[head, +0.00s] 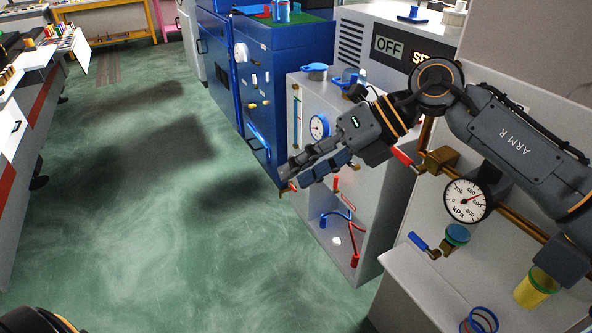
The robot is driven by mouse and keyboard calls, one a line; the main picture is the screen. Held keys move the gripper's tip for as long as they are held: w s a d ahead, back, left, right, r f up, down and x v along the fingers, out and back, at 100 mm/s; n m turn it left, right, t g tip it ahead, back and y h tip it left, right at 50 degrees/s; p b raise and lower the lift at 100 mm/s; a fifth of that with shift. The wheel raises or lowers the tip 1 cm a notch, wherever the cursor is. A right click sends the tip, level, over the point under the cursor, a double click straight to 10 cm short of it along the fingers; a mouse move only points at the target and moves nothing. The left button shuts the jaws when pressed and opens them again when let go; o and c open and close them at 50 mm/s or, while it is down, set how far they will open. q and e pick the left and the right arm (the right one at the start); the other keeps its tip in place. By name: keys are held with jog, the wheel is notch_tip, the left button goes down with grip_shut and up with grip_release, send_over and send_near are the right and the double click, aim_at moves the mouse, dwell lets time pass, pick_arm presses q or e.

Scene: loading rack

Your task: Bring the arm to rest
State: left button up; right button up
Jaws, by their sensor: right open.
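My right arm comes in from the right edge, bent at the elbow, and reaches left. My right gripper (290,178) is open and looks empty. It hangs in front of a light grey cabinet panel (377,185) with a small blue-rimmed gauge (319,127), and its fingers point left and down. Whether the fingers touch a red-tipped fitting (292,186) behind them, I cannot tell. A dark part of my own body shows at the lower left corner. My left gripper is not visible.
A kPa gauge (466,200) on a brass pipe stands below my right arm. A blue valve handle (418,241), a yellow-green cup (535,288) and blue rings (481,320) are near the lower right. A blue cabinet (275,75) stands behind. The green floor (150,220) is clear.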

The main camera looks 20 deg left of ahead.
jog(key=shift+s+a+r+y, duration=0.2)
jog(key=shift+s+a+y, duration=0.15)
jog(key=shift+a, duration=0.1)
